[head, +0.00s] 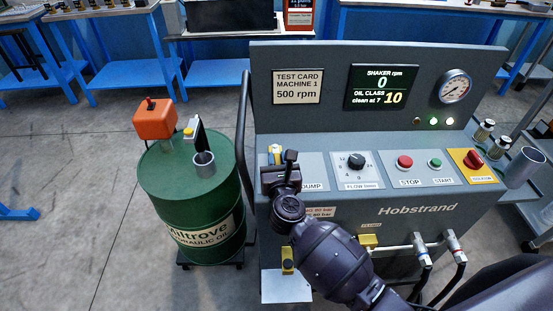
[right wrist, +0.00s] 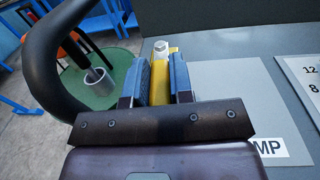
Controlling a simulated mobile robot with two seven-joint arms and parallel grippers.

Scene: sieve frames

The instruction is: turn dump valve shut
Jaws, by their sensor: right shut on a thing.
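The dump valve's yellow lever (head: 275,149) stands at the left end of the grey machine's sloped panel, beside a label reading "DUMP" partly hidden by my arm. In the right wrist view the yellow lever (right wrist: 159,55) with a silver bolt head sits between blue finger pads. My right gripper (right wrist: 161,85) is shut on the lever. In the head view this gripper (head: 277,168) covers most of the valve, so the lever's exact angle is hard to tell. My left gripper is not in view.
A green oil drum (head: 190,185) with an orange pump box (head: 155,119) stands left of the machine. A black hand rail (head: 242,130) runs beside the panel. The flow knob (head: 356,160), red stop button (head: 404,162) and red isolator (head: 473,159) lie to the right. The display reads 0 rpm.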

